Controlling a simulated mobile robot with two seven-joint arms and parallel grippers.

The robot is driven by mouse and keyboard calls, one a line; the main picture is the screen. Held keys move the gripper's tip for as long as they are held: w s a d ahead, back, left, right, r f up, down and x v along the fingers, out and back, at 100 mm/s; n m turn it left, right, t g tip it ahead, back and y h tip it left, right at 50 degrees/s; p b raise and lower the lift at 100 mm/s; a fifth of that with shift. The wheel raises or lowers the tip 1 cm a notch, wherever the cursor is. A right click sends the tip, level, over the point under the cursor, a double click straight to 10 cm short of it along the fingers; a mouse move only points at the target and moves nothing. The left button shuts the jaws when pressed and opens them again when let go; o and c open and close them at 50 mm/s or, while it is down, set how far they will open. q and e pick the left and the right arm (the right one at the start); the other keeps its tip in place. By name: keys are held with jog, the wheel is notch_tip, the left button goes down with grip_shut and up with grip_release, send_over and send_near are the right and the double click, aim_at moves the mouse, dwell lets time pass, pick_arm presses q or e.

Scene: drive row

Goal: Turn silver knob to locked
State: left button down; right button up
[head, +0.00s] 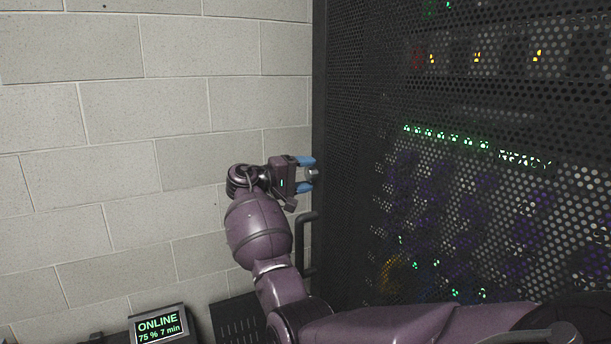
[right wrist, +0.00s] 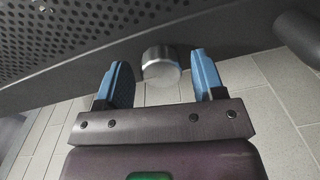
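The silver knob (right wrist: 161,64) is a short round cylinder on the dark frame of the perforated rack door. In the right wrist view it lies between the two blue fingertips of my right gripper (right wrist: 162,80), with a gap on each side. The gripper is open around the knob, not visibly touching it. In the head view my right gripper (head: 307,174) is at the door's left edge, and the knob (head: 313,174) shows partly between the blue fingers. I cannot read any lock marking. My left gripper is not in view.
The perforated rack door (head: 480,200) fills the right side, with lit equipment behind it. A dark door handle (head: 304,245) sits just below my right gripper. A block wall (head: 140,150) stands at left. A display reading ONLINE (head: 158,328) is at the bottom.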

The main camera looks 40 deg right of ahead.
jog(key=shift+a, duration=0.15)
jog(key=v, duration=1)
jog(key=shift+a+b, duration=0.25)
jog(key=shift+b, duration=0.05)
jog(key=shift+w, duration=0.1)
